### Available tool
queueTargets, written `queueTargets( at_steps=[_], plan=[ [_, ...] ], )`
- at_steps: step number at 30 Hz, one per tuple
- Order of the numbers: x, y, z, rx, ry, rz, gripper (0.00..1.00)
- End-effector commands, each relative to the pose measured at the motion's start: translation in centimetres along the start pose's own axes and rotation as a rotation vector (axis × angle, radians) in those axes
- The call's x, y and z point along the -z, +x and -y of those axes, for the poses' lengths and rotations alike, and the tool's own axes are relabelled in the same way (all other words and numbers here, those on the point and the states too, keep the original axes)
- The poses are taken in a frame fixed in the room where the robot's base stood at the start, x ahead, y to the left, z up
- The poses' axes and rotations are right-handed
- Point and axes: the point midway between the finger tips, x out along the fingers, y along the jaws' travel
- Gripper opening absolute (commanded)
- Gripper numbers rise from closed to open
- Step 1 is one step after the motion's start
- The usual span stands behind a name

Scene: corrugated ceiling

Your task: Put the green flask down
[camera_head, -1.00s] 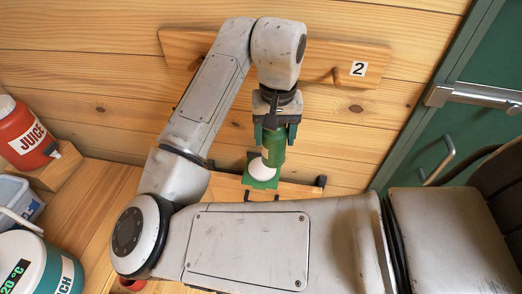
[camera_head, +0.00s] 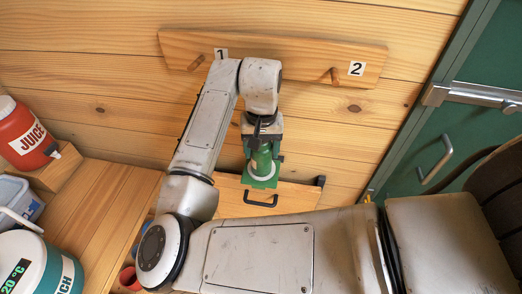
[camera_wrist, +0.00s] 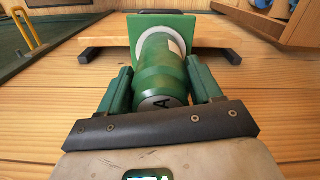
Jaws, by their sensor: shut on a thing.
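My gripper (camera_head: 263,150) is shut on the green flask (camera_head: 262,162), in front of the wooden wall. In the wrist view the flask (camera_wrist: 162,70) lies between the green fingers, with a letter A on its near grey end. Below it is a green square pad (camera_head: 259,184) with a white round patch (camera_head: 272,172). The patch shows as a ring around the flask's far end, and the pad (camera_wrist: 135,27) also shows in the wrist view. I cannot tell whether the flask touches the pad.
The pad is on a wooden piece (camera_head: 295,197) with a black handle (camera_head: 260,203). A pegboard (camera_head: 290,55) marked 1 and 2 is on the wall above. A red juice jug (camera_head: 24,137) and a teal-and-white container (camera_head: 40,262) stand left. A green door (camera_head: 470,125) is right.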

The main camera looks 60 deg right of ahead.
Motion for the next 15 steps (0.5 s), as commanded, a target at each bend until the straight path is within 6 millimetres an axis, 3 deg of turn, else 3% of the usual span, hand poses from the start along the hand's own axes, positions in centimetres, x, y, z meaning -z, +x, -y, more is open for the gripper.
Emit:
queueTargets(
  at_steps=[7, 8, 15],
  plan=[
    [0.05, 0.63, -0.02, -0.001, 0.0, 0.001, 0.2],
    [0.03, 0.65, -0.02, -0.001, 0.0, 0.001, 0.65],
    [0.0, 0.56, 0.0, 0.0, 0.0, 0.001, 0.87]
  ],
)
